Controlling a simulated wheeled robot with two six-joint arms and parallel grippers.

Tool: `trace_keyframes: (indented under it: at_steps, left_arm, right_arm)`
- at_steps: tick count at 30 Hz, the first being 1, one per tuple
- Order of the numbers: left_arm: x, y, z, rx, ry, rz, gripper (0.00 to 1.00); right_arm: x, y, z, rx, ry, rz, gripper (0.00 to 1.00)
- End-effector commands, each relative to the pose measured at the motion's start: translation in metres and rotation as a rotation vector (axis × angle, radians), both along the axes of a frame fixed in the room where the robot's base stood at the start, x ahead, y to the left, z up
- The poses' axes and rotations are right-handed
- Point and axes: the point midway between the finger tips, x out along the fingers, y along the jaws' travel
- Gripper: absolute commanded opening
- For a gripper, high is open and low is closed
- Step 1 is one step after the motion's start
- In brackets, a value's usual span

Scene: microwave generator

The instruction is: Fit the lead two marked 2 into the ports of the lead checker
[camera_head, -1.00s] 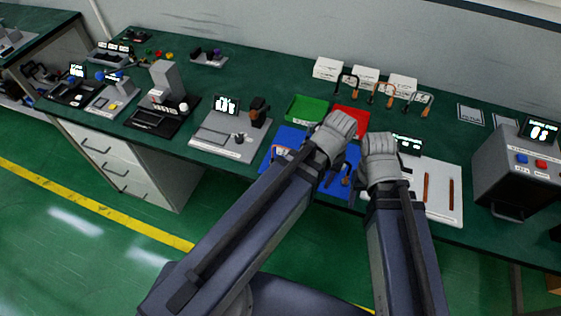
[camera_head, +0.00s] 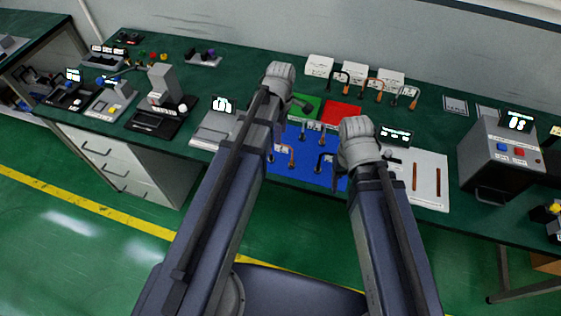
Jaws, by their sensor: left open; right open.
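Several small bent leads with tags lie on the blue mat (camera_head: 312,178); one copper-coloured lead (camera_head: 291,154) is near its left side, and a dark lead (camera_head: 322,163) is right of it. The tag numbers are too small to read, so I cannot tell which lead is marked 2. A white board (camera_head: 429,165) with two copper rods and a small display (camera_head: 395,135) stands to the right; I cannot tell if it is the lead checker. My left gripper (camera_head: 281,76) is open above the green tray's left side. My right gripper (camera_head: 357,136) is open above the mat's right edge. Neither visibly holds anything.
A green tray (camera_head: 308,98) and a red tray (camera_head: 341,112) lie behind the mat. White boxes (camera_head: 354,73) with several bent leads stand at the back. A grey box (camera_head: 500,160) with buttons is at right. Grey and black devices (camera_head: 160,110) fill the left.

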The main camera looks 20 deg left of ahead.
Motion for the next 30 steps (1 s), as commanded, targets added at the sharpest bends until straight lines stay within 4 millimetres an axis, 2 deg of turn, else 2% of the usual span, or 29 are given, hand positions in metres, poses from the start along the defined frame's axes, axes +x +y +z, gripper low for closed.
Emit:
trace_keyframes:
  at_steps: [1,3,14,24,30]
  left_arm:
    - [0.0,0.0,-0.009,0.0,0.0,-0.001,0.47]
    - [0.0,0.0,-0.016,0.0,0.0,-0.001,0.47]
    - [0.001,0.0,-0.026,0.0,0.0,-0.002,0.47]
    - [0.005,-0.001,-0.066,0.0,0.0,-0.003,0.47]
    - [0.005,-0.001,-0.073,0.0,0.0,-0.003,0.47]
  right_arm:
    - [0.0,0.0,-0.01,0.0,0.0,0.001,0.66]
    - [0.0,0.0,-0.016,0.0,0.0,0.001,0.66]
    - [0.0,0.0,-0.026,0.0,0.0,0.002,0.66]
    - [0.0,0.0,-0.066,0.0,0.0,0.0,0.66]
    - [0.0,0.0,-0.073,0.0,0.0,0.0,0.66]
